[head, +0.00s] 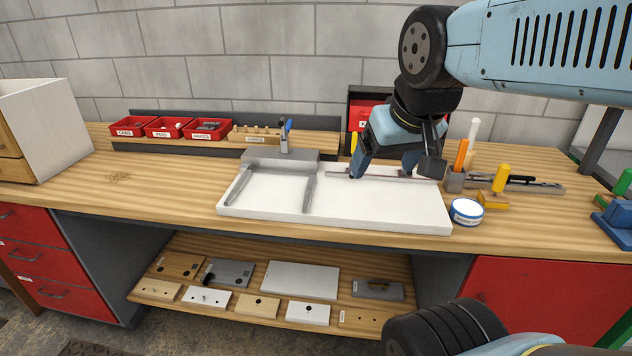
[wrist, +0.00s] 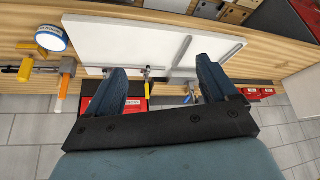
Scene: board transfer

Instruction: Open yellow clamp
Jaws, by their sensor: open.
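A clamp with an upright yellow handle (head: 354,143) stands at the back edge of the white board (head: 400,210), partly hidden behind my gripper. In the wrist view its yellow handle (wrist: 146,94) shows between my fingers, nearer the left one. A clamp with a blue handle (head: 288,126) stands at the board's back left; it also shows in the wrist view (wrist: 187,98) by the right finger. My gripper (head: 381,173) is open and empty, pointing down over the back part of the board. Whether a finger touches the yellow handle cannot be told.
Labelled red bins (head: 167,128) stand at the back left.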

